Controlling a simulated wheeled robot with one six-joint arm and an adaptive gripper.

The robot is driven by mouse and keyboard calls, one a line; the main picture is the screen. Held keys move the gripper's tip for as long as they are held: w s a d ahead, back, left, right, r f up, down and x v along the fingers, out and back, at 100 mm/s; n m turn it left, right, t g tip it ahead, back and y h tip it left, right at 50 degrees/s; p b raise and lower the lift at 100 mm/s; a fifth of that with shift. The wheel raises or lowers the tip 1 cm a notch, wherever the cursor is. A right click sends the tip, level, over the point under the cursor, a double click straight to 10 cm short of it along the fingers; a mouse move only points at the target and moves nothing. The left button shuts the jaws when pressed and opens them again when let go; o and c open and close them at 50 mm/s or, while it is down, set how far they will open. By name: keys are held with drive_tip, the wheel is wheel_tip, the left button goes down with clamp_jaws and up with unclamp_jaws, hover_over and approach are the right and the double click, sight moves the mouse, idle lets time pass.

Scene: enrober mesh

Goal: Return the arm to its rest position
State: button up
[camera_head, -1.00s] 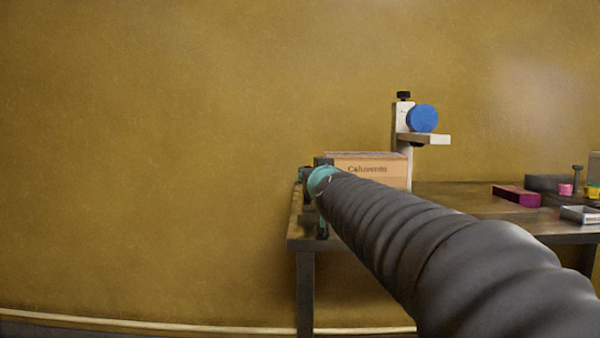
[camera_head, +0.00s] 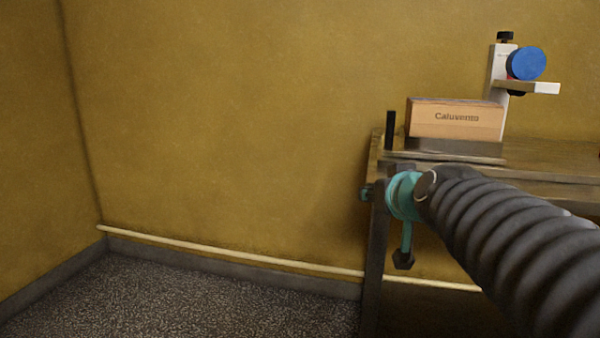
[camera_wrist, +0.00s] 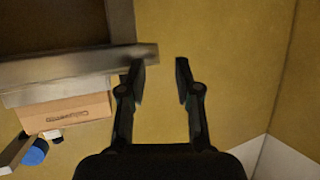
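My gripper (camera_wrist: 160,77) is open in the wrist view. In the head view my ribbed dark arm reaches in from the lower right. Its teal wrist part is by the left end of the table (camera_head: 565,165); the fingers are not clear there. No held object is visible.
A wooden box (camera_head: 456,118) marked "Caluvento" sits on the table. Behind it stands a pale stand (camera_head: 496,72) with a blue round piece (camera_head: 527,63). Speckled floor (camera_head: 190,295) left of the table is clear, up to the yellow walls (camera_head: 240,120).

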drive_tip(key=s+f+g+h, duration=0.1)
drive_tip(key=s+f+g, duration=0.7)
drive_tip(key=s+f, duration=1.2)
drive_tip(key=shift+s+f+m+p, duration=0.3)
drive_tip(key=shift+s+p, duration=0.15)
drive_tip(key=shift+s, duration=0.5)
drive_tip(key=shift+d+r, duration=0.1)
